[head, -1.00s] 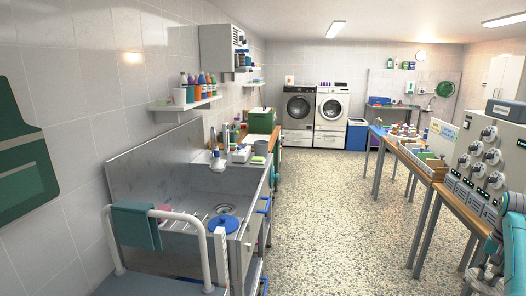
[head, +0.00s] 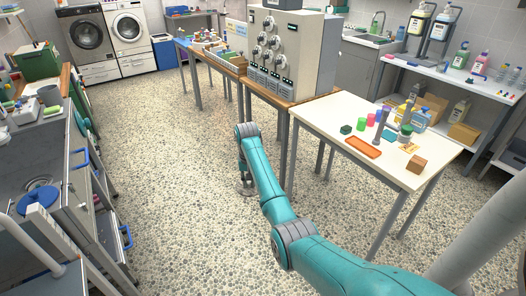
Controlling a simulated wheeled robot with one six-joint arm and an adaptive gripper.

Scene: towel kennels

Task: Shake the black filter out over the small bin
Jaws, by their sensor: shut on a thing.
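My teal arm reaches from the lower right toward the middle of the head view. Its far end bends down behind the forearm, where my gripper (head: 246,188) shows as a small dark grey shape above the floor. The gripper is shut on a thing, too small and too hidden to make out. I cannot pick out the black filter for certain. I cannot tell which container is the small bin.
A cream table (head: 398,167) with an orange tray (head: 363,148) and small coloured items stands right of my arm. A grey machine (head: 290,55) with dials stands behind. A steel sink unit (head: 85,190) is at left. The speckled floor (head: 165,150) between is clear.

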